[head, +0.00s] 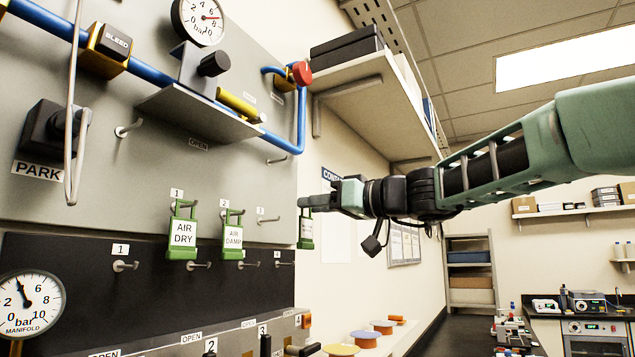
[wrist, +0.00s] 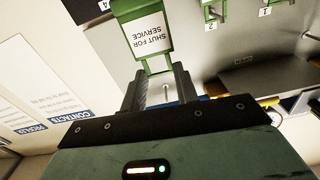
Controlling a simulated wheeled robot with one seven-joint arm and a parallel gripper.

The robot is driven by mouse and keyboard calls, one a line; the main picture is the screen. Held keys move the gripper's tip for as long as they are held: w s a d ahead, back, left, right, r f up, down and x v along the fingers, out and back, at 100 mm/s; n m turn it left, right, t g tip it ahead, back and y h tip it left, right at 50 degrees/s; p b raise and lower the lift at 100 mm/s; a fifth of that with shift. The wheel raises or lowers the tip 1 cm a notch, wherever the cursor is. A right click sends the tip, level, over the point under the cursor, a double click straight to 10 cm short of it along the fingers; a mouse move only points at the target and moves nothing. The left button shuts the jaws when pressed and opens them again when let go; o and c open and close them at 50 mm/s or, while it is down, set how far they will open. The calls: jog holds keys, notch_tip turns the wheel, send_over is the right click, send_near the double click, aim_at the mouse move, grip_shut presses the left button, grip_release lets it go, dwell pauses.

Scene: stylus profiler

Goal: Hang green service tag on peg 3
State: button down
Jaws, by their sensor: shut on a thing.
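The green service tag (head: 306,231) hangs upright below the tip of my gripper (head: 303,203), its lettering too small to read there. In the wrist view the tag (wrist: 147,33) appears upside down and reads "SHUT FOR SERVICE". My gripper (wrist: 160,73) is shut on the top of the tag. Peg 3 (head: 268,218) of the upper row is bare, just left of the held tag in the head view, with a gap between them. A peg also shows between the fingers in the wrist view; I cannot tell which.
Green tags "AIR DRY" (head: 183,233) and "AIR DAMP" (head: 233,236) hang on pegs 1 and 2. A lower row of bare pegs (head: 200,265) runs along the dark panel. A shelf (head: 375,100) juts out above; a blue pipe (head: 301,120) runs along the panel's edge.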

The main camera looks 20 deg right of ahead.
jog(key=shift+s+f, duration=0.1)
jog(key=shift+f, duration=0.4)
jog(key=shift+f+b, duration=0.25)
jog(key=shift+b, duration=0.75)
jog(key=shift+r+b+x, duration=0.2)
jog(key=shift+b+x, duration=0.4)
jog(key=shift+x, duration=1.95)
jog(key=shift+b, duration=1.1)
jog(key=shift+b+x, duration=0.3)
jog(key=shift+x, duration=1.65)
